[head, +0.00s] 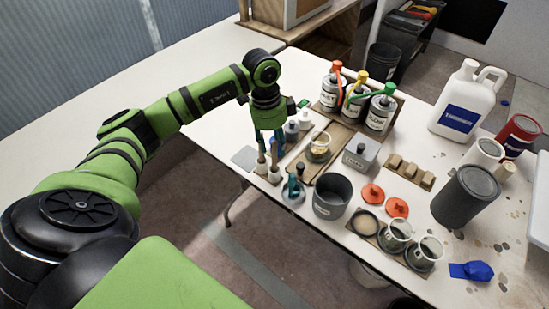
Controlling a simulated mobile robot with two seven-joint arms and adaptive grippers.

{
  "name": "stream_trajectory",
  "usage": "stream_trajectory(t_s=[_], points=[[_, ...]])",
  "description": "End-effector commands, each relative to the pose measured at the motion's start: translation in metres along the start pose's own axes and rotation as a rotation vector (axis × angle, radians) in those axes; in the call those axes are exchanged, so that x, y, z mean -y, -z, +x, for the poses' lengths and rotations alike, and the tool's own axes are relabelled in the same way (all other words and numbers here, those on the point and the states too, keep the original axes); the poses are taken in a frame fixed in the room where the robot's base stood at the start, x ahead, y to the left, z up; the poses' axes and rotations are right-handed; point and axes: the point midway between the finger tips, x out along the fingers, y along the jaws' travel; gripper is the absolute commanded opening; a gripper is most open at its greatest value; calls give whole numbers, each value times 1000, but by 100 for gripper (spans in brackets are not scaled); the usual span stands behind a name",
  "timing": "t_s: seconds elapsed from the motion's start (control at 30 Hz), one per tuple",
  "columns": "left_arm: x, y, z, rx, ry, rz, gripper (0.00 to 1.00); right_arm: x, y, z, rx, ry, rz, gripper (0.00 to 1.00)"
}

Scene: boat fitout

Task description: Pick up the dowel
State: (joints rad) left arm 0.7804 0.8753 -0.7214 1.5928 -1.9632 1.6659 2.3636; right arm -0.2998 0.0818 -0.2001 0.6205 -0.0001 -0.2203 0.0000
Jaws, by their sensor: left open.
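One of these sticks may be the dowel; at this size I cannot tell. I also cannot tell whether the fingers touch them. No stick is clearly gripped. My right gripper is not in view.
A dark grey pot (331,195) and a small teal-topped container (293,190) stand close by. Pump bottles (354,98) stand behind.

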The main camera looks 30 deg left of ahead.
Motion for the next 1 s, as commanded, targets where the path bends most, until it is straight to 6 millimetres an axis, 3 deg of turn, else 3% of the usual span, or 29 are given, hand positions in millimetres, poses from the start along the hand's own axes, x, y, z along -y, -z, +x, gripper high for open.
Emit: stream_trajectory(t_s=[0.2,0.47,0.53,0.6,1.0], points=[[1,1,27,-1,-2,2,42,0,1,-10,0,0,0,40],[1,1,31,-2,0,3,42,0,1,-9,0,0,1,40],[1,1,31,-2,0,3,18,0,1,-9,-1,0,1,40],[1,1,30,-2,0,3,0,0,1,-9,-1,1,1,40],[2,1,30,-3,0,3,0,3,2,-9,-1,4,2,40]])
